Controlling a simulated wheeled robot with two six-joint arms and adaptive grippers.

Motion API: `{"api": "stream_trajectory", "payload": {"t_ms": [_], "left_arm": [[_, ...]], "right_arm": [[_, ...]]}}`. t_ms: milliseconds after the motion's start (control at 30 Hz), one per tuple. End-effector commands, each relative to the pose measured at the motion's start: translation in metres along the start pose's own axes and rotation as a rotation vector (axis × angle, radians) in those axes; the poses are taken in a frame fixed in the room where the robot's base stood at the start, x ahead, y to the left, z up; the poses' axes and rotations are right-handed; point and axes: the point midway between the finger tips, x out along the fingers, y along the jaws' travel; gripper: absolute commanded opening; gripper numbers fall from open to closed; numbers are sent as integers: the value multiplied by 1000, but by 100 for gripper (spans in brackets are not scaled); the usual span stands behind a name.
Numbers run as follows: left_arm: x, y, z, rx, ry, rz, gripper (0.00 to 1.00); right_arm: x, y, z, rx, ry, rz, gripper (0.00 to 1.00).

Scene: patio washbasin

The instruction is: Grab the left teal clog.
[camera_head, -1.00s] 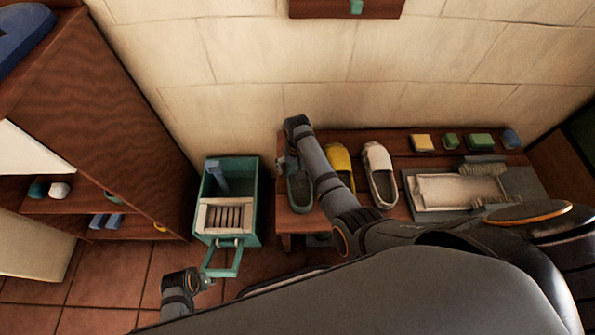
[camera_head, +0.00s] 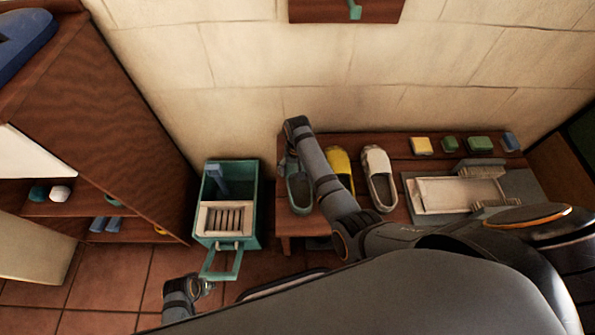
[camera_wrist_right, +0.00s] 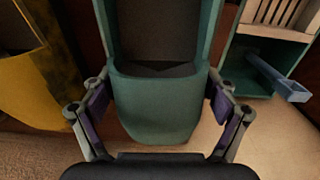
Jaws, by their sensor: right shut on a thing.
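The left teal clog (camera_head: 299,190) is at the left end of the wooden bench, partly hidden by my right arm in the head view. In the right wrist view the clog (camera_wrist_right: 155,105) fills the middle, with its rounded teal end toward me and its dark inside showing. My right gripper (camera_wrist_right: 160,107) is shut on this end, one finger pressed on each side. In the head view the right gripper (camera_head: 289,163) is small and partly hidden by its own wrist. My left gripper (camera_head: 207,284) is low at the left, apart from the bench; its fingers are too small to read.
A yellow clog (camera_head: 341,163) and a white clog (camera_head: 379,180) stand to the right on the bench (camera_head: 400,150). Farther right are a grey tray (camera_head: 415,205), a brush and several soaps. A teal crate (camera_head: 255,210) stands left of the bench, and a wooden shelf (camera_head: 110,130) beyond it.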

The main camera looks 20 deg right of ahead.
Motion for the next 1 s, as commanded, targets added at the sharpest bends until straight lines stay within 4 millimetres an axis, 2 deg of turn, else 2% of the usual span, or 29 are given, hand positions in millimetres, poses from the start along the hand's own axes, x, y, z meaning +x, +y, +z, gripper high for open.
{"api": "stream_trajectory", "payload": {"t_ms": [100, 233, 367, 500, 633, 800, 1000], "left_arm": [[15, -6, 17, 1, -6, -11, 40], [37, -14, 47, 4, -3, -26, 40], [42, -17, 78, 4, -9, -29, 40], [45, -17, 102, 5, -17, -29, 40], [46, -17, 115, 5, -21, -29, 40], [47, -17, 124, 5, -24, -29, 40], [48, -17, 126, 6, -23, -29, 40]], "right_arm": [[-28, 0, -1, 0, 3, -1, 48], [-52, 12, 18, 2, 1, 0, 48], [-91, 30, 44, 2, 1, 0, 48], [-103, 54, 78, 0, -2, 3, 48], [-113, 68, 99, 0, -1, 2, 48], [-119, 78, 113, 0, 0, 0, 48], [-120, 79, 116, 0, 0, 0, 48]]}}
